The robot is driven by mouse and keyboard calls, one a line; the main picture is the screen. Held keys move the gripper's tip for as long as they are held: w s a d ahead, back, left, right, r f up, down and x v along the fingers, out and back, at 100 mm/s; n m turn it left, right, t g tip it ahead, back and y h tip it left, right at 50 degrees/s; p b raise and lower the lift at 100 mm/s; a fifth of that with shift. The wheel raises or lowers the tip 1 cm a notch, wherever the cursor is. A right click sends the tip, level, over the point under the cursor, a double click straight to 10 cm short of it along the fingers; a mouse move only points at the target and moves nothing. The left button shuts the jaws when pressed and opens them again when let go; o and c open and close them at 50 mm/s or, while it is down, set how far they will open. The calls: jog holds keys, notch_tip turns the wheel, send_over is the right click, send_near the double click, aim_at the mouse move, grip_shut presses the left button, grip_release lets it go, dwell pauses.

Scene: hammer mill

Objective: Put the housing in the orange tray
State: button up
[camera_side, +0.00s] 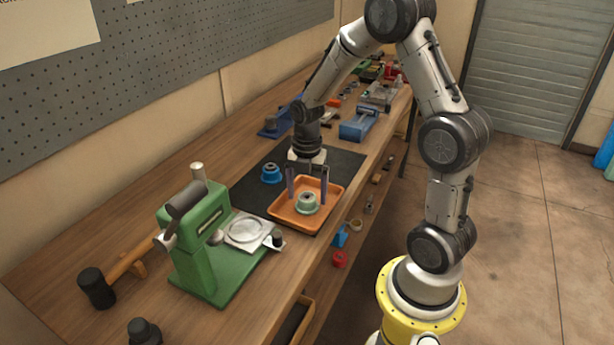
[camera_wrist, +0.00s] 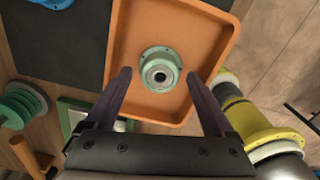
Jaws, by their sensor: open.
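How high the fingertips are above the tray floor is hard to tell.
A blue flanged part (camera_side: 271,174) stands on the dark mat (camera_side: 340,166) behind the tray. A green hammer mill (camera_side: 198,240) stands at the front left, with a mallet (camera_side: 112,280) beside it. A blue vise (camera_side: 358,124) and clutter fill the far bench. The tray lies near the bench's right edge.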

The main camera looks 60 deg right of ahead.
aim_at(307, 197)
notch_tip(307, 197, up, 11)
jog(key=s+a+r+m+t, duration=0.2)
jog(key=s+a+m, duration=0.4)
jog(key=m, duration=0.4)
jog(key=s+a+r+m+t, duration=0.3)
jog(key=s+a+r+m, duration=0.2)
jog(key=s+a+m, duration=0.2)
jog(key=s+m, duration=0.2)
jog(key=m, duration=0.1)
jog(key=shift+s+a+r+t, duration=0.15)
jog(key=shift+a+t, duration=0.05)
jog(key=shift+t, duration=0.1)
dwell(0.5)
